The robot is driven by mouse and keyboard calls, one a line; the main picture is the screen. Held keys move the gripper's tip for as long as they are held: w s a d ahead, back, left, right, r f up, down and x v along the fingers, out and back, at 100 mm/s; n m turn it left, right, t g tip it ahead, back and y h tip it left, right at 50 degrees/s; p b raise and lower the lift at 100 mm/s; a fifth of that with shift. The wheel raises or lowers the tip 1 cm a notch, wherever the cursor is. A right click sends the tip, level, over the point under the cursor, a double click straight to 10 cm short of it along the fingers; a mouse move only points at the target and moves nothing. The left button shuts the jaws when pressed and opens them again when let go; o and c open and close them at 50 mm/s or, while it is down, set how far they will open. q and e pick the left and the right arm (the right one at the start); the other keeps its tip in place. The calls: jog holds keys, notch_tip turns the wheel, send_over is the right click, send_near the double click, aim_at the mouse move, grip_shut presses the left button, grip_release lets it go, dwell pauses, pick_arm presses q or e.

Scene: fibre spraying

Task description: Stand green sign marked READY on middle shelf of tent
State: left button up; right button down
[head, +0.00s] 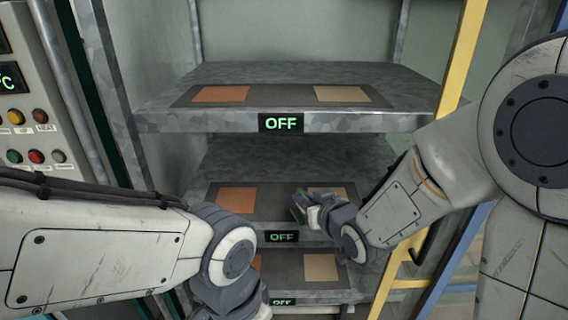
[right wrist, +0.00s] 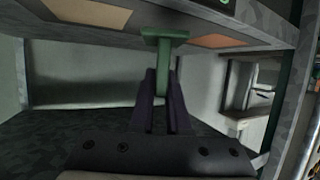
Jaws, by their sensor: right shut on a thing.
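The green sign (head: 299,207) is in my right gripper (head: 310,208), over the middle shelf (head: 282,221) of the tent, between its orange and tan squares and near the tan one. In the right wrist view, the sign (right wrist: 164,52) shows as a green T shape, its flat bar close to the shelf surface with the squares. The fingers (right wrist: 161,103) are shut on its stem. I cannot tell whether the bar touches the shelf. No lettering on the sign is readable. My left arm comes in at lower left, but its fingers do not show.
The top shelf (head: 170,122) is above, with a glowing OFF label (head: 281,123). The middle shelf carries an OFF label (head: 281,237) too. A lower shelf (head: 340,289) is below. A yellow post (head: 462,55) stands at right and a button panel (head: 35,130) at left.

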jog(key=w+p, duration=0.1)
jog(key=p, duration=0.2)
jog(key=w+a+p, duration=0.1)
jog(key=shift+w+r+p, duration=0.3)
jog(key=shift+r, duration=0.1)
jog(key=w+a, duration=0.1)
jog(key=w, duration=0.1)
jog(key=w+a+p, duration=0.1)
jog(key=w, duration=0.2)
jog(key=w+a+f, duration=0.1)
jog(key=w, duration=0.2)
jog(key=shift+w+a, duration=0.2)
jog(key=shift+a, duration=0.1)
notch_tip(320, 180, down, 3)
jog(key=shift+f+p, duration=0.15)
jog(key=shift+p, duration=0.5)
jog(key=shift+f, duration=0.15)
jog(key=c, duration=1.3)
grip_release()
jog(key=shift+f+b, duration=0.1)
jog(key=shift+b, duration=0.2)
jog(key=o, duration=0.4)
